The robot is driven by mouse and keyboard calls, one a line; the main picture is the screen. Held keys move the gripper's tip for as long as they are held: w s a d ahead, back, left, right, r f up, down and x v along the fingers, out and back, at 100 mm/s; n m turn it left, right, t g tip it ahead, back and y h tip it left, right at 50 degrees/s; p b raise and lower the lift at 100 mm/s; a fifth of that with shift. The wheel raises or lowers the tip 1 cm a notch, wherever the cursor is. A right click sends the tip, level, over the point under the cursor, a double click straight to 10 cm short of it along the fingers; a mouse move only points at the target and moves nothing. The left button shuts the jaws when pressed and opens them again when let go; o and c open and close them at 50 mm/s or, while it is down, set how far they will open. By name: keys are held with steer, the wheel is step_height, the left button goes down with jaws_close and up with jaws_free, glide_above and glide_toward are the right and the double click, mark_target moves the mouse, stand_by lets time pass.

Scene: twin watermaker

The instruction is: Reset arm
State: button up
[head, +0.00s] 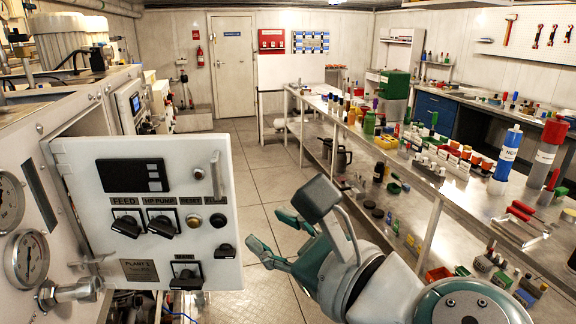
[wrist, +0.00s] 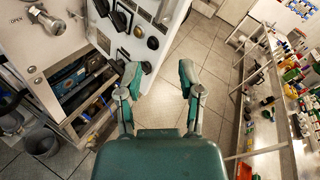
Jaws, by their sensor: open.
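My gripper (head: 262,238) is at the lower middle of the head view, in front of and to the right of a white control panel (head: 158,215). Its green fingers are spread apart with nothing between them. In the wrist view my gripper (wrist: 159,80) shows both fingers apart over the tiled floor. The panel (wrist: 143,30) is beyond the left finger there. The panel has a dark display, several black knobs and labels such as FEED and HP PUMP. My arm reaches in from the lower right of the head view and hides part of the floor and shelf.
A long steel bench (head: 440,180) with bottles and tools runs along the right. Machinery with gauges (head: 30,258) stands at the left. The tiled aisle (head: 262,165) between them is clear, leading to a white door (head: 232,65). A bucket (wrist: 41,140) stands at the left in the wrist view.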

steer(key=s+d+f+n+g+h, duration=0.2)
steer(key=d+f+n+g+h, duration=0.4)
steer(key=d+f+n+h, duration=0.5)
steer(key=d+f+n, duration=0.7)
steer(key=f+n, duration=0.3)
steer(key=n, duration=0.1)
steer(key=shift+f+n+h, duration=0.25)
steer(key=shift+n+h, duration=0.05)
steer(key=shift+n, duration=0.1)
steer(key=shift+s, duration=0.1)
